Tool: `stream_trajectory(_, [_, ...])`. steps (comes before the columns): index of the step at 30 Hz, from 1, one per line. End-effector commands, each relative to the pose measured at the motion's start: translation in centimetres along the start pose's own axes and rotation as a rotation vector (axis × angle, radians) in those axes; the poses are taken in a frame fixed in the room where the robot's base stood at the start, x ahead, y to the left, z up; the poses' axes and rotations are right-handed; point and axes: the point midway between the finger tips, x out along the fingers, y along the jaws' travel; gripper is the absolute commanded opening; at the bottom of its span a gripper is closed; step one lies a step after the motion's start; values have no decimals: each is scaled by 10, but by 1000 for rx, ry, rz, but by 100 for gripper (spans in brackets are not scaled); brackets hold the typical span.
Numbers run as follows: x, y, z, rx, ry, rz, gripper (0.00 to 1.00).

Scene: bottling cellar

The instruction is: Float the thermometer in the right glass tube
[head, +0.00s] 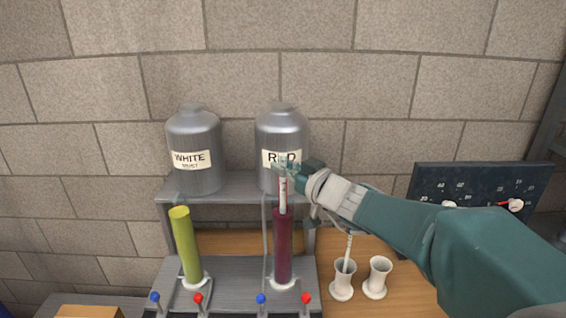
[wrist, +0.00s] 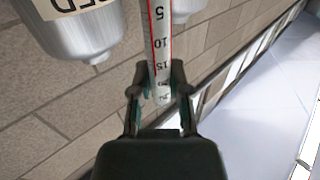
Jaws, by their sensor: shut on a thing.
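My gripper (head: 288,170) is shut on the upper part of a white thermometer (head: 283,197) with a red line. The thermometer hangs upright over the right glass tube (head: 283,248), which holds dark red liquid. Its lower end meets the tube's mouth in the head view; I cannot tell how far inside it is. In the wrist view the thermometer (wrist: 160,45) shows its printed scale between the fingertips (wrist: 161,88); the tube is not visible there. The left glass tube (head: 186,247) holds yellow-green liquid and leans slightly in the picture.
Steel tanks labelled WHITE (head: 193,140) and RED (head: 281,130) stand on a grey shelf (head: 232,186) behind the tubes. Two white cups (head: 342,283) (head: 377,280) stand right; a marked stick (head: 347,250) is in one. A dark numbered board (head: 480,185) stands behind my arm.

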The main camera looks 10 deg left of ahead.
Motion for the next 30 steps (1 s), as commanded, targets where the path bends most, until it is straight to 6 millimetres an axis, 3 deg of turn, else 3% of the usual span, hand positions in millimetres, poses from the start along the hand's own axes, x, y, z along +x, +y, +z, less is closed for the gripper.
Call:
stream_trajectory(18, [0, 0, 22, 0, -1, -1, 0])
stream_trajectory(28, [0, 0, 24, 0, 0, 0, 0])
stream_trajectory(29, [0, 0, 24, 0, 0, 0, 26])
stream_trajectory(30, [0, 0, 24, 0, 0, 0, 44])
